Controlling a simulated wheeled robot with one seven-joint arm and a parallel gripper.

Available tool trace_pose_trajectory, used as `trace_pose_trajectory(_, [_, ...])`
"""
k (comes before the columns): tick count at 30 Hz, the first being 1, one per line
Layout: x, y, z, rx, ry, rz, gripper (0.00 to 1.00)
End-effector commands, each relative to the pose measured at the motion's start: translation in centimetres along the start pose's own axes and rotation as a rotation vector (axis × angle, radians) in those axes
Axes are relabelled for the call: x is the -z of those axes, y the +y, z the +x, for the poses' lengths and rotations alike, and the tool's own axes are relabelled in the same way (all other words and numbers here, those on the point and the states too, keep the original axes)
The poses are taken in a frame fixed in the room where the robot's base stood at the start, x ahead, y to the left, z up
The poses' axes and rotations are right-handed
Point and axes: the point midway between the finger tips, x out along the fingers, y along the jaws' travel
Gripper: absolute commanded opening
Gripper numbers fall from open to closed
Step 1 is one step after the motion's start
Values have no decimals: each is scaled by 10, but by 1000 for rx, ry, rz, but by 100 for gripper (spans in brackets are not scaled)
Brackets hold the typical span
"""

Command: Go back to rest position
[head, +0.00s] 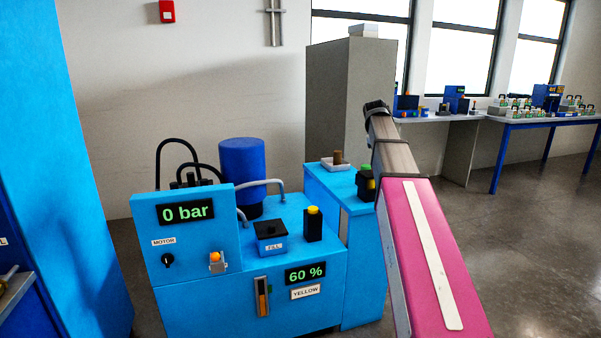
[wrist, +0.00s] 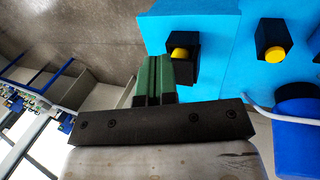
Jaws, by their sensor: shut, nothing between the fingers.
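My gripper (wrist: 155,62) shows in the wrist view as two green fingers pressed together, with nothing between them. They point toward the left side of a black box with a yellow button (wrist: 180,54) on a blue surface. I cannot tell whether they touch it. In the head view my arm (head: 425,235) rises from the lower right. Beside it a small black and green shape (head: 366,183) stands over the narrow blue cabinet (head: 342,189); I cannot tell whether this is part of my gripper.
The blue machine (head: 190,271) reads 0 bar and 60 %. It carries a blue cylinder (head: 242,167), hoses and a black box with a yellow button (head: 313,226). A grey cabinet (head: 338,105) stands behind. A tall blue panel (head: 60,110) is at left. The floor at right is clear.

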Motion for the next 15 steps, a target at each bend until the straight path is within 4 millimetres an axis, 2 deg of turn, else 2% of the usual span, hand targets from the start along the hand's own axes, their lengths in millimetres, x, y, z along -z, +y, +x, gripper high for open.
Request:
trace_pose_trajectory(8, [-15,-46,62,42,2,19,0])
trace_pose_trajectory(15, [-44,-112,141,107,2,58,0])
